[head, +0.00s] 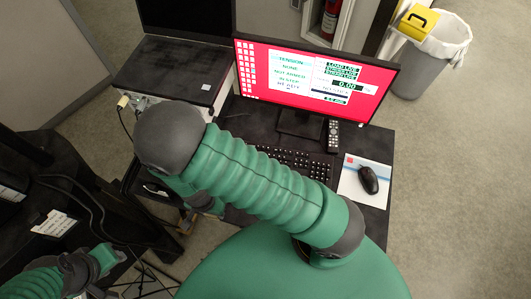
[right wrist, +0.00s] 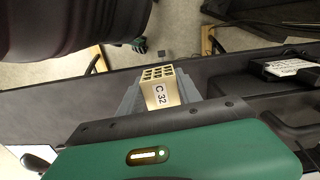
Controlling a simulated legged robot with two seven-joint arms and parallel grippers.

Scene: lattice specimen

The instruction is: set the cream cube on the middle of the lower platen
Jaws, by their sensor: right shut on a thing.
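The cream cube (right wrist: 159,88) is a lattice block with open square cells on one face and a label reading "C 32". In the right wrist view it sits between the grey fingers of my right gripper (right wrist: 160,95), which is shut on it. Dark surfaces of the equipment lie around and behind it. In the head view my green right arm crosses the middle, and its gripper and the cube are hidden. A green and dark arm end at the lower left is my left arm; its fingers (head: 107,258) are not clear. I cannot make out the lower platen in either view.
A monitor (head: 315,82) with a red screen, a keyboard (head: 292,163), a remote (head: 333,136) and a mouse (head: 369,179) on a pad occupy the desk. Dark equipment with cables (head: 75,190) stands at the left. A grey bin (head: 425,70) stands at the back right.

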